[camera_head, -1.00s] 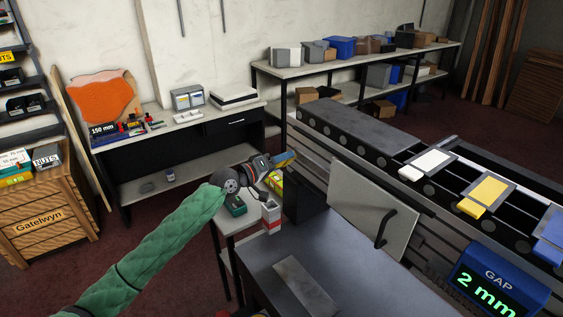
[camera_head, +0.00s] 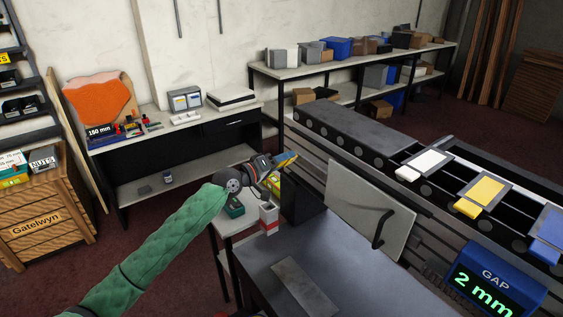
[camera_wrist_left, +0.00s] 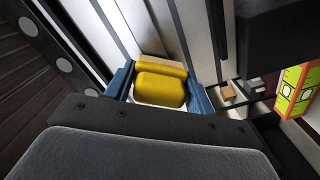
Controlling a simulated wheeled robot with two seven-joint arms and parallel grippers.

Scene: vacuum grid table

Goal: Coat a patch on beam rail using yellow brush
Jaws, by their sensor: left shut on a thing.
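My left gripper (camera_head: 286,160) is shut on a yellow thing, which I take for the yellow brush (camera_wrist_left: 160,88). In the left wrist view its yellow block sits between the blue fingers (camera_wrist_left: 118,82). In the head view only a small yellow-orange part shows at the fingertips. The gripper is in the air above a small side stand, left of the long roller machine. Pale metal rails (camera_wrist_left: 120,28) run behind the brush in the wrist view; I cannot tell whether it touches them. I cannot tell which one is the beam rail. My right gripper is not in view.
The long machine carries white (camera_head: 432,161), yellow (camera_head: 484,192) and blue (camera_head: 550,228) pads. A grey panel with a black handle (camera_head: 383,230) stands in front of it. A grey table (camera_head: 255,262) is in the foreground. A red and white carton (camera_head: 268,217) stands under the gripper.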

